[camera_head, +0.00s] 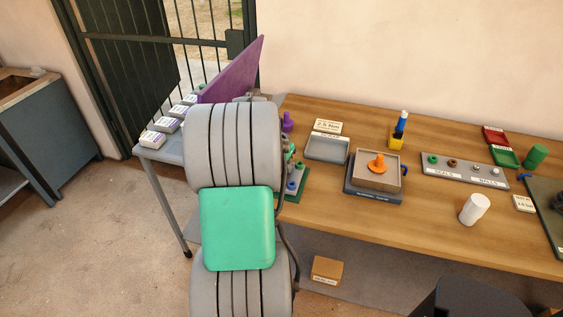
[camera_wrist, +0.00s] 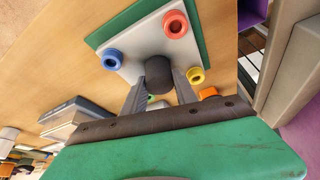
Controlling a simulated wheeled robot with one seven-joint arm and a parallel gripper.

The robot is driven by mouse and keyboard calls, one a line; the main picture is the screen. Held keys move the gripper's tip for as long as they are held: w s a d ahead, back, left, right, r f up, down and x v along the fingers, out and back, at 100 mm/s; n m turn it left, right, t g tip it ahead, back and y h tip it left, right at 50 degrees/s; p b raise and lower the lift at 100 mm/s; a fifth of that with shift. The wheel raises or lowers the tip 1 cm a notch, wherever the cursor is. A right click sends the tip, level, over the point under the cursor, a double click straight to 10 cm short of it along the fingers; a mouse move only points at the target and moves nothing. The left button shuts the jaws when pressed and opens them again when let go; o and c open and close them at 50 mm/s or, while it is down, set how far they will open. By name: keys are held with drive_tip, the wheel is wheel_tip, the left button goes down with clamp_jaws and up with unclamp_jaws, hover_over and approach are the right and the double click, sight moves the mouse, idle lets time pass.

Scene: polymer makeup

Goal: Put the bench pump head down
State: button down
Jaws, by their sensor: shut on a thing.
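The bench pump head appears to be the pale grey plate (camera_wrist: 135,58) with red, blue and yellow rings and a dark round knob (camera_wrist: 158,68) in its middle. My gripper (camera_wrist: 160,82) is shut on this knob in the wrist view. The plate lies over a green board (camera_wrist: 105,33); I cannot tell whether they touch. In the head view my arm hides the gripper and most of the pump head. Part of the green board (camera_head: 299,192) and some coloured rings show right of my arm, at the table's left end.
A grey tray (camera_head: 327,149) stands right of the green board. A purple panel (camera_head: 232,74) stands behind my arm.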

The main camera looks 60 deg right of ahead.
drive_tip(key=shift+d+f, duration=0.1)
drive_tip(key=shift+f, duration=0.1)
drive_tip(key=c, duration=1)
unclamp_jaws()
drive_tip(key=shift+o, duration=0.2)
drive_tip(key=shift+r, duration=0.5)
drive_tip(key=s+b+v, duration=0.1)
drive_tip(key=v, duration=1)
drive_tip(key=w+a+n+t, duration=0.1)
drive_tip(key=w+a+n, duration=0.3)
drive_tip(key=w+a, duration=0.3)
drive_tip(key=w+a+n+t, duration=0.1)
drive_tip(key=w+a+n, duration=0.3)
drive_tip(key=a, duration=0.6)
drive_tip(key=a+f+n+t+y, duration=0.2)
drive_tip(key=a+n, duration=0.9)
drive_tip(key=a, duration=1.7)
wheel_tip(320, 180, down, 2)
drive_tip(key=shift+s+a+f+y, duration=0.2)
drive_tip(key=shift+s+a+y, duration=0.2)
drive_tip(key=shift+y, duration=0.8)
